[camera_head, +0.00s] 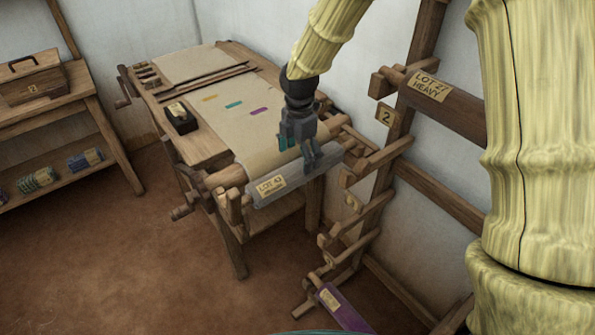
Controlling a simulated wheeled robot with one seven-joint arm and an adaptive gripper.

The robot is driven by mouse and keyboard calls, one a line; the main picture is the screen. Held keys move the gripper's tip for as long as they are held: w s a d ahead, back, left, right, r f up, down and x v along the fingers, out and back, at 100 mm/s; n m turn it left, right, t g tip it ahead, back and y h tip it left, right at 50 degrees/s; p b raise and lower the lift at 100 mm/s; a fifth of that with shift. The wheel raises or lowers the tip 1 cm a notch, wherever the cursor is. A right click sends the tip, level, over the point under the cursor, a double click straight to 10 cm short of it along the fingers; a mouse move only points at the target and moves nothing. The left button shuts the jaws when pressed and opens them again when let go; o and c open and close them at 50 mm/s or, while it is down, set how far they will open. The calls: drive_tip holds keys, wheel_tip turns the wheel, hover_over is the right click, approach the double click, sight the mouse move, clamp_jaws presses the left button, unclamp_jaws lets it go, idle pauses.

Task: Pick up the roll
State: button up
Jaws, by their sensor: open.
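A grey roll (296,181) with a paper tag that seems to read "LOT 42" lies across the front end of the wooden loom (205,150). My gripper (311,163) points down over the right half of this roll, with its jaws open. Its fingers overlap the roll in the picture; I cannot tell whether they touch it or reach around it. The gripper hides a small part of the roll and of the cloth behind it.
A rack (376,170) right of the loom carries a brown roll (445,108) tagged "LOT 27 HEAVY" and a low purple roll (343,312). A black box (180,122) sits on the loom. Shelves (95,105) stand left. The floor between is clear.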

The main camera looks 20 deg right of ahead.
sight(297, 164)
drive_tip(key=shift+f, duration=0.45)
drive_tip(key=shift+s+f, duration=0.2)
drive_tip(key=shift+f, duration=0.1)
drive_tip(key=f, duration=0.3)
drive_tip(key=shift+s+a+f, duration=0.15)
drive_tip(key=shift+s+a, duration=0.15)
drive_tip(key=shift+a, duration=0.1)
drive_tip(key=shift+f+p, duration=0.3)
drive_tip(key=shift+f, duration=0.35)
drive_tip(key=c, duration=1.6)
drive_tip(key=shift+r, duration=0.15)
wheel_tip(297, 164, up, 18)
